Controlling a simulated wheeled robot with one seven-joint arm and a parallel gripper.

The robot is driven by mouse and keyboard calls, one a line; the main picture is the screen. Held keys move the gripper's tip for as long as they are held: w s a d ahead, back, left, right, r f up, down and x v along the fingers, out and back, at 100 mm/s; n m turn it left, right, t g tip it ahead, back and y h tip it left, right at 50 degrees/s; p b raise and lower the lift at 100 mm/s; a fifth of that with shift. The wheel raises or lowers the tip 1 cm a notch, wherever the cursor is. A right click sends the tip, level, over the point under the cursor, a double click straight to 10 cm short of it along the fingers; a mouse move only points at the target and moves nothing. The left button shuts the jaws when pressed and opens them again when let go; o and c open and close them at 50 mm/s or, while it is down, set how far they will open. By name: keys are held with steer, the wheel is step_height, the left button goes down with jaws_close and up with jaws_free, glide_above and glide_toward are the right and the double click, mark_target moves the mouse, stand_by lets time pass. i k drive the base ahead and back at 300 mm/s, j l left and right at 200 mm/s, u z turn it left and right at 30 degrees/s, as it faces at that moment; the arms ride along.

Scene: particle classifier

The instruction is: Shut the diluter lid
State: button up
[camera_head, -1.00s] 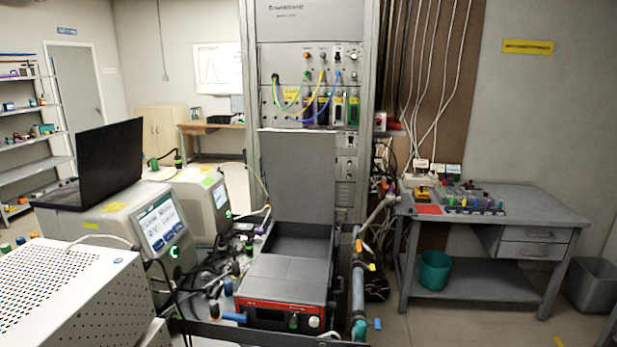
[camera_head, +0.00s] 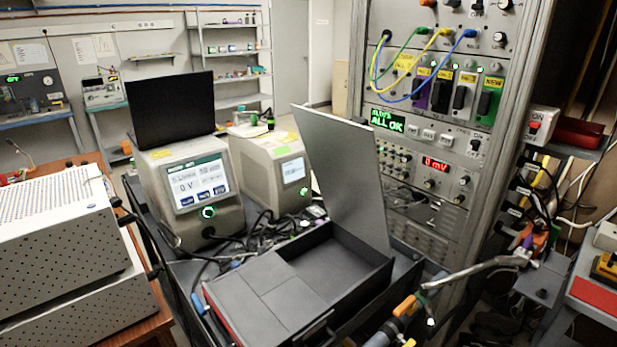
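The diluter (camera_head: 258,298) is a dark box with a red-edged front, in the lower middle of the head view. Its lid (camera_head: 345,175) is a grey flat panel standing up, tilted a little back, at the rear of the box. The open compartment (camera_head: 325,268) under it shows a dark, empty-looking floor. My gripper is not in the head view, so its state is hidden.
Two instruments with screens (camera_head: 190,190) and (camera_head: 275,170) stand left of the diluter, with tangled cables between. A tall rack (camera_head: 440,150) stands close behind the lid at right. A metal pipe (camera_head: 470,272) with an orange fitting runs at the diluter's right. A perforated white box (camera_head: 60,230) fills the left.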

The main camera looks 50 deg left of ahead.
mark_target(342, 154)
steer(key=i+u, duration=0.3)
steer(key=u, duration=0.15)
steer(key=i+u, duration=0.25)
steer(key=u, duration=0.25)
steer(key=i+l+u, duration=0.25)
steer(key=u, duration=0.2)
steer(key=i+l+u, duration=0.2)
steer(key=u, duration=0.3)
steer(key=i+l+u, duration=0.15)
steer(key=l+u, duration=0.3)
steer(key=i+l+u, duration=0.1)
steer(key=l+u, duration=0.25)
steer(key=u, duration=0.15)
steer(key=i+l+u, duration=0.15)
steer(key=l+u, duration=0.65)
steer(key=l, duration=0.15)
